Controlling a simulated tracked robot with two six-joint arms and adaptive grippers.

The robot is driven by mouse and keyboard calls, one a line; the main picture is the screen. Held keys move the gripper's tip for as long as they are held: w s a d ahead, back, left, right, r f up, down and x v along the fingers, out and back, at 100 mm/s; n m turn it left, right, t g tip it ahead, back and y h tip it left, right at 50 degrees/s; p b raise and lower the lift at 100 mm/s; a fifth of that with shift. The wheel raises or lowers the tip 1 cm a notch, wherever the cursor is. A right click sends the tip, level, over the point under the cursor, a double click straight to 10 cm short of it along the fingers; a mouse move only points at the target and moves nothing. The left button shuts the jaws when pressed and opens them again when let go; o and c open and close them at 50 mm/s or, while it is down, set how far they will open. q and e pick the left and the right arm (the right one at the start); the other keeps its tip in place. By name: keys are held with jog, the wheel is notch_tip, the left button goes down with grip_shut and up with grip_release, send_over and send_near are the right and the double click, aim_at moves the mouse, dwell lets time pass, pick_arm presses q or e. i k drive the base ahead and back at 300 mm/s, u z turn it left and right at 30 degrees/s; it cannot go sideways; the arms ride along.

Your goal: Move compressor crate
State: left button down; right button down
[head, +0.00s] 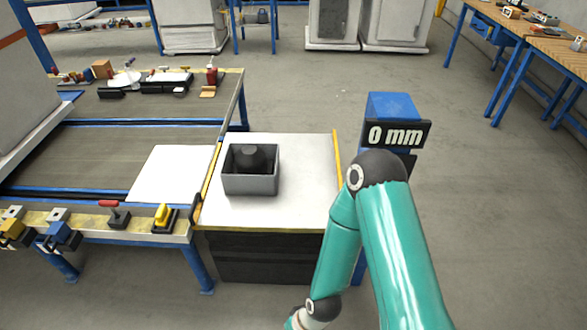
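The compressor crate (250,187) is a grey open box with a dark rounded compressor (250,158) inside. It stands level on the pale top of a low platform (300,205), towards its left side. Neither gripper shows. My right arm reaches up from the lower right and bends back down. Nothing of my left arm is in view.
A blue post with a sign reading "0 mm" (398,134) stands right of the platform. A blue-framed conveyor table (130,110) with a white sheet (172,172) adjoins on the left. Several tools and clamps line its edges. Open floor (500,220) lies to the right.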

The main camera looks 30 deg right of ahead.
aim_at(248, 169)
jog(key=i, duration=1)
jog(key=z, duration=0.05)
